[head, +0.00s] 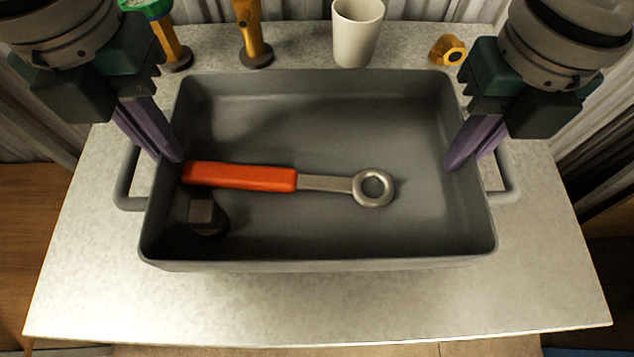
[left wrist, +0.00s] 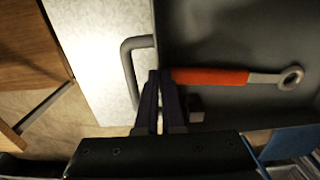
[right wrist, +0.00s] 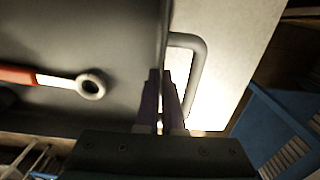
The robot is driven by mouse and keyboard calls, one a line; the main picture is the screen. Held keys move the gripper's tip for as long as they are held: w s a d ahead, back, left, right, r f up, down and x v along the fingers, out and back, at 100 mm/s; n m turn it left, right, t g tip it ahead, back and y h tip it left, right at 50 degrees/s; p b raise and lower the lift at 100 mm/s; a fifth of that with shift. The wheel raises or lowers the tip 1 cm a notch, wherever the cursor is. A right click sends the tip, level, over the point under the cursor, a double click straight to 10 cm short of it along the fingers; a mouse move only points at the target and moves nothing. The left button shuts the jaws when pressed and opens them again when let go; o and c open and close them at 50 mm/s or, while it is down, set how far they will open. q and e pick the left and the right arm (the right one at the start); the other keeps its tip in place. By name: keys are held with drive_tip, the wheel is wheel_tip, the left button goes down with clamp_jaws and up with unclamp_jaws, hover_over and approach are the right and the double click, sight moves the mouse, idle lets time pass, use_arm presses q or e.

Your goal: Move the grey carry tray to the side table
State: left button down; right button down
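The grey carry tray (head: 320,255) is a shallow rectangular box with a looped handle at each short end. It looks level over the pale tabletop; whether it touches it is hard to tell. Inside lie a ring spanner with an orange grip (head: 240,177) and a small dark fitting with a square top (head: 205,217). My left gripper (head: 168,152) is closed on the tray's left wall, by the left handle (left wrist: 128,65). My right gripper (head: 470,155) is closed on the right wall, by the right handle (right wrist: 198,65). Each has one finger inside the wall and one outside.
The pale table (head: 290,310) has free room in front of the tray. Behind it stand a white cup (head: 357,32), a yellow nut-shaped part (head: 448,50), a yellow fitting (head: 253,35) and a green-topped yellow one (head: 170,40). Something blue (right wrist: 275,125) lies low at right.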

sight(179, 167)
use_arm(q)
drive_tip(key=shift+f, duration=0.15)
use_arm(e)
drive_tip(key=shift+f, duration=0.2)
